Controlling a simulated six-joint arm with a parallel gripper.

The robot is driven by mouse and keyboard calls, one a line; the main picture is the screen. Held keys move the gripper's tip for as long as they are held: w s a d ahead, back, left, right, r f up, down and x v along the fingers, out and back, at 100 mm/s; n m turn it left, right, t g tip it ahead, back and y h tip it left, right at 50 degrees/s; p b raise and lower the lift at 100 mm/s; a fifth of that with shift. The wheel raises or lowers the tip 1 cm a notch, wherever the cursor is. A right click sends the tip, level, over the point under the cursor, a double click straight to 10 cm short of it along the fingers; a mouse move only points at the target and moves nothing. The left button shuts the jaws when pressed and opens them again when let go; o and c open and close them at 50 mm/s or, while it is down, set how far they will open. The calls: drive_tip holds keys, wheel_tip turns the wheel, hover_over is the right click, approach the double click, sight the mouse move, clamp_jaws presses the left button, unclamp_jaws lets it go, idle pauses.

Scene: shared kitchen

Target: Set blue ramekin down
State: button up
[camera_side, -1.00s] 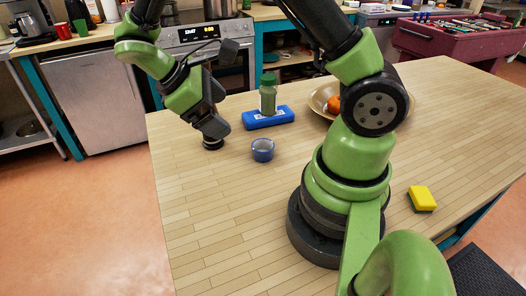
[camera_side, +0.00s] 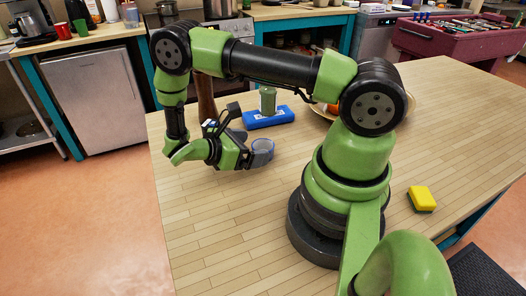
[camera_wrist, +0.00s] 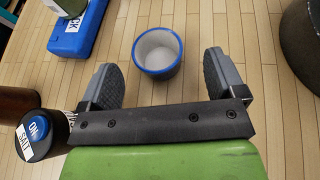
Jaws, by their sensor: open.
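The blue ramekin (camera_side: 262,145) stands upright on the wooden table and looks empty, with a pale inside. In the wrist view the ramekin (camera_wrist: 157,70) lies between my two fingers, toward their tips, with visible gaps on both sides. My gripper (camera_side: 257,156) is low and level over the table at the ramekin's near left side. In the wrist view my gripper (camera_wrist: 160,62) is open and holds nothing. In the side view a finger partly covers the ramekin's lower edge.
A blue block (camera_side: 268,118) with a green jar (camera_side: 268,100) on it is behind the ramekin. A yellow sponge (camera_side: 422,197) lies right. The table's front left is clear.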

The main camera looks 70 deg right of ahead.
sight(271, 146)
drive_tip(key=x, duration=0.4)
drive_tip(key=shift+d+f, duration=0.15)
drive_tip(key=shift+d, duration=0.15)
drive_tip(key=shift+c, duration=0.5)
drive_tip(key=c, duration=1)
wheel_tip(271, 146, up, 10)
drive_tip(key=w+a+r+n+t, duration=0.9)
drive_tip(key=a+n+t, duration=0.5)
drive_tip(key=t, duration=0.2)
drive_tip(key=shift+w+a+r+n+y, duration=0.25)
drive_tip(key=shift+w+n+y, duration=0.05)
drive_tip(key=shift+w, duration=0.55)
